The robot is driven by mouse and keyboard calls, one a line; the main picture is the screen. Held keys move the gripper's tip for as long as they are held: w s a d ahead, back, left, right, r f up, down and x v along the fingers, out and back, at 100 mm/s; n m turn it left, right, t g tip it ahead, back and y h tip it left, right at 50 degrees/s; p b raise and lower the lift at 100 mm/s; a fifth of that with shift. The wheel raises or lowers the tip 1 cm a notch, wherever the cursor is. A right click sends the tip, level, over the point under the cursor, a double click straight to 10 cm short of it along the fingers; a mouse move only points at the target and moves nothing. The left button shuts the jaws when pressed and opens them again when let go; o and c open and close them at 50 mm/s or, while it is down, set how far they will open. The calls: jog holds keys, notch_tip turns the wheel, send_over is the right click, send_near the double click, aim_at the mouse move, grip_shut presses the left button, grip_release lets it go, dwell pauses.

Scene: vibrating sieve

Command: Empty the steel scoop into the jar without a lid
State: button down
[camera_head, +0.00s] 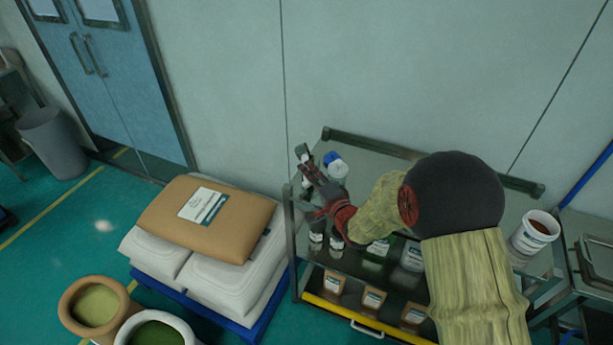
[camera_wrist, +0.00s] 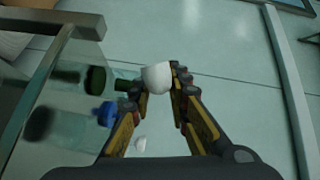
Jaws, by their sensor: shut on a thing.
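My gripper (camera_wrist: 160,85) is shut on a small pale, rounded thing (camera_wrist: 157,77), which looks like the steel scoop's bowl. Its handle and contents cannot be made out. In the head view my gripper (camera_head: 312,178) is over the left end of the steel cart, beside bottles. A white tub (camera_head: 533,238) without a lid, with red-brown stuff at its mouth, stands at the cart's right end, far from my gripper.
A blue-capped bottle (camera_head: 334,166) is next to my gripper and also shows in the wrist view (camera_wrist: 107,114), beside a green cap (camera_wrist: 95,78). The cart's raised rail (camera_head: 372,143) runs along the wall. Sacks (camera_head: 210,220) are stacked to the left. Pouches (camera_head: 373,300) fill the lower shelf.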

jog(key=shift+w+d+r+m+t+y+b, duration=0.2)
jog(key=shift+m+t+b, duration=0.25)
jog(key=shift+m+b, duration=0.6)
jog(key=shift+s+d+m+t+y+b, duration=0.15)
jog(key=shift+d+m+t+b, duration=0.2)
jog(key=shift+m+b, duration=0.7)
jog(key=shift+w+d+r+m+t+y+b, duration=0.15)
jog(key=shift+m+t+b, duration=0.4)
jog(key=shift+m, duration=0.85)
jog(key=shift+d, duration=0.1)
jog(key=shift+d, duration=0.1)
